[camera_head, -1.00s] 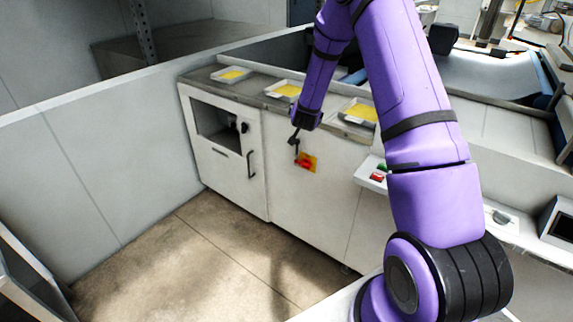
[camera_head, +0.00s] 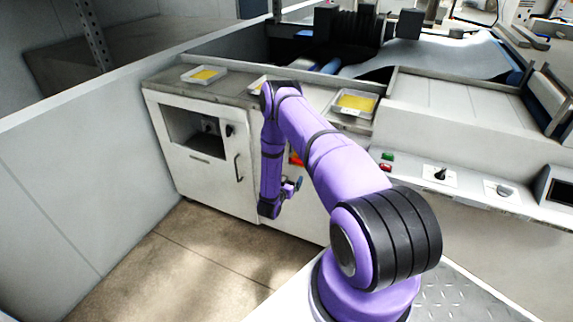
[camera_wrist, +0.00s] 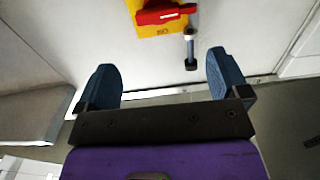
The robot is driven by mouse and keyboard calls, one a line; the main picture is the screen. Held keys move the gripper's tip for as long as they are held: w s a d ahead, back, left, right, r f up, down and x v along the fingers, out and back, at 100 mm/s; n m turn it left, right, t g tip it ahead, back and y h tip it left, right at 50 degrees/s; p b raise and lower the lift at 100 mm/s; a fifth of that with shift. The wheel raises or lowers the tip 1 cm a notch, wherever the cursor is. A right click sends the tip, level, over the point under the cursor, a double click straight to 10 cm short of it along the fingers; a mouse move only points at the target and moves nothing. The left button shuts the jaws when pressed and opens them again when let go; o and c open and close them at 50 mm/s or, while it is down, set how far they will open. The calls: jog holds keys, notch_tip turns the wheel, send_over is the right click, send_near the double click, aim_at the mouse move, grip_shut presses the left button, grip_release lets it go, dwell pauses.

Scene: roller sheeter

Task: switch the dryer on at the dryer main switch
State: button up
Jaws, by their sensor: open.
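The dryer main switch is a red handle on a yellow plate, set on a white cabinet front. In the head view the switch (camera_head: 296,159) is mostly hidden behind my arm. My gripper (camera_wrist: 163,75) is open and empty, with its blue fingers apart. In the wrist view the switch lies beyond the fingertips, and no contact shows. In the head view my gripper (camera_head: 297,186) is low before the cabinet.
A short grey rod (camera_wrist: 190,48) stands beside the yellow plate, in front of the gap between my fingers. A cabinet door with a dark handle (camera_head: 238,167) is at left. Green and red buttons (camera_head: 387,161) sit right of my arm. Bare floor (camera_head: 190,245) lies at front left.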

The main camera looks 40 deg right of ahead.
jog(key=x, duration=1)
jog(key=shift+d+f, duration=0.2)
jog(key=shift+f, duration=0.05)
jog(key=c, duration=0.9)
